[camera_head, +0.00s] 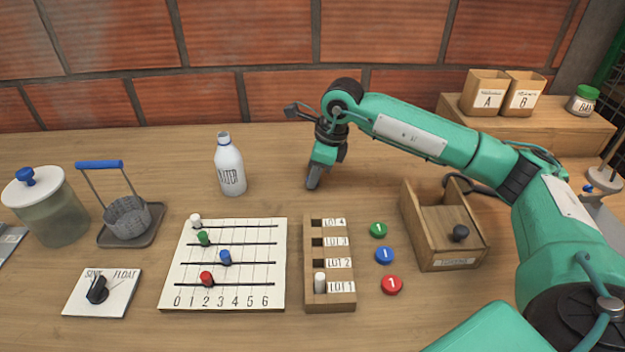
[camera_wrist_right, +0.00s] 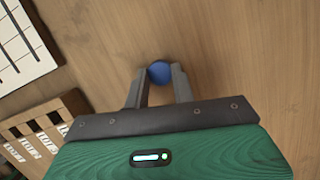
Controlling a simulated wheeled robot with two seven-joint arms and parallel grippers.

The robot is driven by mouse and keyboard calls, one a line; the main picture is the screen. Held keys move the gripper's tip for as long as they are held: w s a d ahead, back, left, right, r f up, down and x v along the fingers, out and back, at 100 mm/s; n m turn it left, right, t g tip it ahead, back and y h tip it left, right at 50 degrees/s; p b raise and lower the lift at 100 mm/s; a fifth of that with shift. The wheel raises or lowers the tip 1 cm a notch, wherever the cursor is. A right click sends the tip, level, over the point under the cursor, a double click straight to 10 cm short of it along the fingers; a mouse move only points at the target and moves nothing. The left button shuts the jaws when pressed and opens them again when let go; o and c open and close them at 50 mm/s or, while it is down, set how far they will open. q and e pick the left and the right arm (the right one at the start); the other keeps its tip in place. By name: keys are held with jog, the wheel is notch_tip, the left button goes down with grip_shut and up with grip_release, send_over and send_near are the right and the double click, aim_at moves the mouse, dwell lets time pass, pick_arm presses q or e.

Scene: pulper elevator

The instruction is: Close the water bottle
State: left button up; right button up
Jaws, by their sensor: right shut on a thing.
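The white water bottle (camera_head: 229,168) stands upright on the table, left of my right gripper. Its neck is uncapped, with a dark opening and a blue ring at the top. My right gripper (camera_head: 313,182) points down at the table, apart from the bottle. In the right wrist view my right gripper (camera_wrist_right: 159,85) is shut on a round blue cap (camera_wrist_right: 159,72), held between the fingertips close to the wooden tabletop. In the head view the cap is hidden behind the fingers. My left gripper is not in view.
A slider board (camera_head: 225,300), a lot rack (camera_head: 309,262) and several coloured tokens lie in front. A wooden box (camera_head: 447,262) stands right of the tokens. A lidded jar (camera_head: 54,222) and a mesh basket (camera_head: 128,220) stand left. Between bottle and gripper the table is clear.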

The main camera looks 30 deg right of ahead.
jog(key=shift+r, duration=0.15)
